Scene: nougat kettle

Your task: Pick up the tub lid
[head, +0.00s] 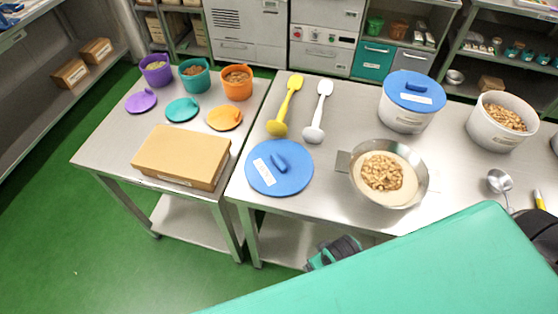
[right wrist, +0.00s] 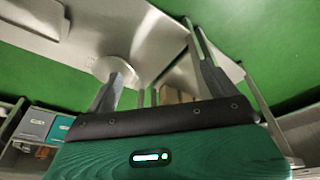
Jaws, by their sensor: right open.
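A round blue tub lid (head: 279,168) with a raised handle and a white label lies flat near the front left of the main steel table (head: 330,200). A second blue lid (head: 414,91) sits on a white tub (head: 405,118) at the back. In the right wrist view, my right gripper (right wrist: 155,62) has its two dark fingers spread, with nothing seen between them. Neither blue lid can be made out in that view. My left gripper cannot be made out.
A steel bowl (head: 418,184) of cream and nuts stands right of the loose lid. Yellow (head: 284,108) and white (head: 318,112) spatulas lie behind it. A brown box (head: 182,155) is on the left table. My teal arm cover hides the foreground.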

